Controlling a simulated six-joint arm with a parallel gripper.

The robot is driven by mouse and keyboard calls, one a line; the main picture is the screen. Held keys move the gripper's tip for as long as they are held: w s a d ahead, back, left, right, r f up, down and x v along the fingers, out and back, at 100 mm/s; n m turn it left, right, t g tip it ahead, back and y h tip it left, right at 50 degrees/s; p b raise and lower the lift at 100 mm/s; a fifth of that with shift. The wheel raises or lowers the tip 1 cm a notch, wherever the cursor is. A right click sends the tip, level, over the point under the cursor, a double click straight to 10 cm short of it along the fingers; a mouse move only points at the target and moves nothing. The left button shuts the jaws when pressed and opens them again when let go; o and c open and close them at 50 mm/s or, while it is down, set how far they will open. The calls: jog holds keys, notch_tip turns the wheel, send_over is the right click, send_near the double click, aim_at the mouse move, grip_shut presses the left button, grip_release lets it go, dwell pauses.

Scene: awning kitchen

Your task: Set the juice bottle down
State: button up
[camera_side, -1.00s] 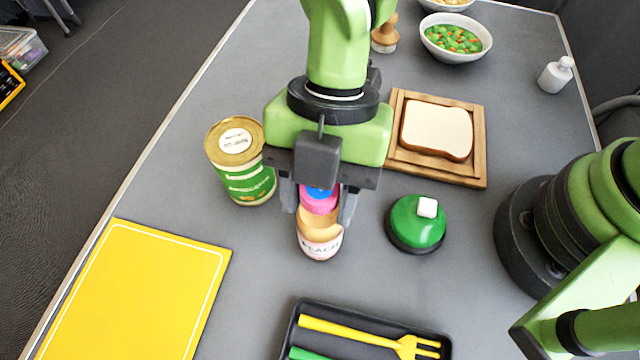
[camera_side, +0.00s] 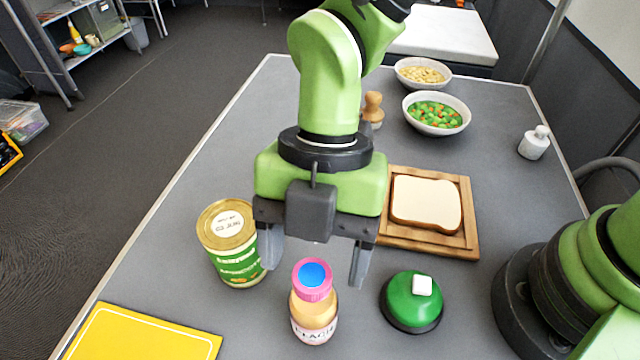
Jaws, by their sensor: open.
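The juice bottle (camera_side: 314,308) stands upright on the grey table. It has a pink cap with a blue top, a peach-coloured body and a pale label. My gripper (camera_side: 315,268) is open, its two fingers spread wide and empty. The fingers appear above and behind the bottle in the picture, apart from it. The lower edge of the bottle is near the bottom of the frame.
A green-labelled can (camera_side: 233,243) stands close to the left finger. A green round object with a white knob (camera_side: 411,302) is right of the bottle. Bread (camera_side: 426,203) lies on a wooden board (camera_side: 466,244). A yellow mat (camera_side: 150,335) is front left.

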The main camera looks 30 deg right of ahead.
jog(key=w+d+r+m+t, duration=0.3)
jog(key=d+r+m+t, duration=0.1)
jog(key=d+r+m, duration=1)
jog(key=s+d+r+m+t, duration=0.1)
jog(key=s+d+m+t, duration=0.2)
jog(key=d+m, duration=0.2)
jog(key=s+d+r+m+t+h, duration=0.1)
jog(key=s+d+r+m+t, duration=0.1)
jog(key=m, duration=1)
jog(key=s+d+t, duration=0.1)
jog(key=s+d, duration=0.1)
jog(key=d, duration=0.1)
jog(key=shift+d, duration=0.15)
